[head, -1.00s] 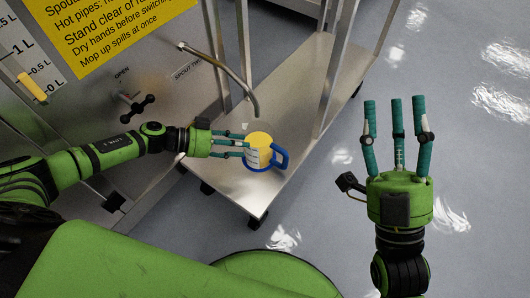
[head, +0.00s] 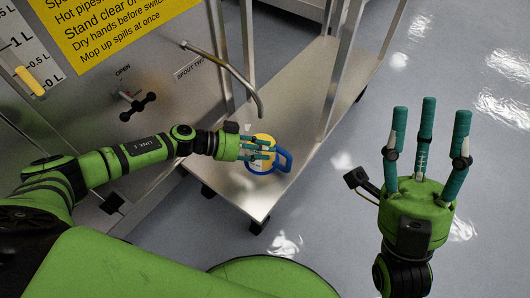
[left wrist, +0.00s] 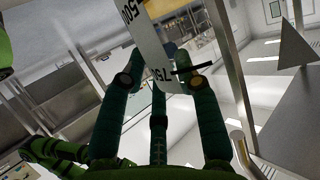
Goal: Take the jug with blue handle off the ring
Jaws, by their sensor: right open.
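The jug (head: 263,139) has a yellow top or contents, a pale body with a scale and a blue handle (head: 287,160) facing right. It is below the bent spout in the head view. My left gripper (head: 271,152) reaches it from the left, its fingers overlapping the jug's body. In the left wrist view the jug's white scale face (left wrist: 153,45) shows between and beyond the fingers; whether they press on it I cannot tell. My right gripper (head: 430,112) is open and empty, fingers up, over the floor at right.
The metal spout (head: 225,67) curves down just above and left of the jug. A steel shelf with posts (head: 328,95) extends behind it. A black valve handle (head: 138,106) and a yellow sign (head: 115,25) are on the panel at left. The floor at right is clear.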

